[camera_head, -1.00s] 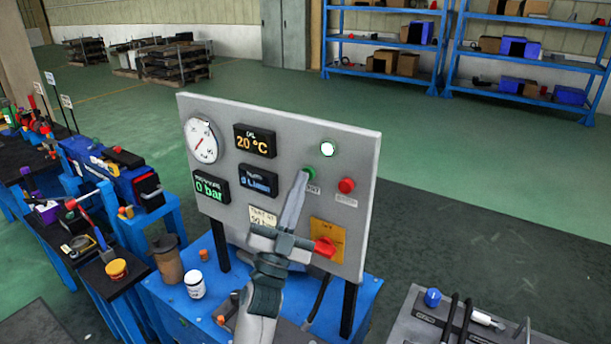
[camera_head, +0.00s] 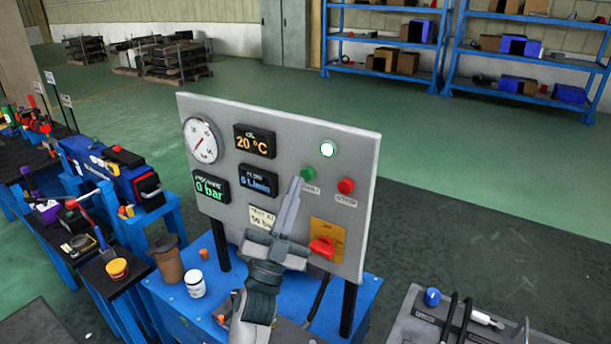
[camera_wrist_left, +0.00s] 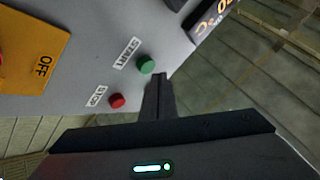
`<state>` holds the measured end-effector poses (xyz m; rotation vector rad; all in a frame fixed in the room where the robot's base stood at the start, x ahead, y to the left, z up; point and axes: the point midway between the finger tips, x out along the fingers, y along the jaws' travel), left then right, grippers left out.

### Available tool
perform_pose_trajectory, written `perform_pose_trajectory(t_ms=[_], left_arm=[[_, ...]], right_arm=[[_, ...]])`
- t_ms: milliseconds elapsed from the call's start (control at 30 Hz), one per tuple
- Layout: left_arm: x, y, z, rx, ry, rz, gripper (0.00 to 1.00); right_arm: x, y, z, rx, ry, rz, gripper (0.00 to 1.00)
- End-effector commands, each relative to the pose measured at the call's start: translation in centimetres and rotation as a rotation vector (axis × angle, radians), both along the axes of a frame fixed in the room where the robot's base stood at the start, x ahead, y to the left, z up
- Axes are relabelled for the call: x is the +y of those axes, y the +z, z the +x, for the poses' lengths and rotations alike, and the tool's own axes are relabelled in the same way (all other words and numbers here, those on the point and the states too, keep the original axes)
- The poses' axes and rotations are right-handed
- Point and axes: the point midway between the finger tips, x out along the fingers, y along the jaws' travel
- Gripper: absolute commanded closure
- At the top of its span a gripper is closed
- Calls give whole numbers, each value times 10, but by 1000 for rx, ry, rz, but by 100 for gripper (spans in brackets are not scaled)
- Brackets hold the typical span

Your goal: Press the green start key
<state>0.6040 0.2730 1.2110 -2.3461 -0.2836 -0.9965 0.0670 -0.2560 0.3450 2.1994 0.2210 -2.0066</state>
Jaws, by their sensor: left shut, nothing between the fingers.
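The green start key (camera_head: 308,173) is a round button on the grey control panel (camera_head: 290,125). It also shows in the left wrist view (camera_wrist_left: 147,64), beside a label. My left gripper (camera_head: 297,180) is shut and empty, its fingertips just below and left of the green key in the head view. In the left wrist view the closed fingertips (camera_wrist_left: 159,77) lie just below and right of the key, and a small gap shows between them. The red stop key (camera_head: 346,186) sits right of the green one. My right gripper is not in view.
The panel also carries a gauge (camera_head: 202,141), several displays, a white lamp (camera_head: 327,149) and a red rotary switch (camera_head: 322,247) on a yellow plate. A white jar (camera_head: 195,284) and a brown cup (camera_head: 167,259) stand on the blue bench at the left.

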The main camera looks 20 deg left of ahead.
Motion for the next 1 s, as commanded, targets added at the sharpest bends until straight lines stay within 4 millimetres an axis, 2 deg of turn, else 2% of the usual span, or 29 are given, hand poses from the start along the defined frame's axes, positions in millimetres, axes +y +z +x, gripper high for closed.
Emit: perform_pose_trajectory(t_ms=[600,1000], left_arm=[[6,0,-44,1,1,1,100],[7,0,-48,0,0,0,100]], right_arm=[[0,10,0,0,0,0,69],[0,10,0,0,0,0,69]])
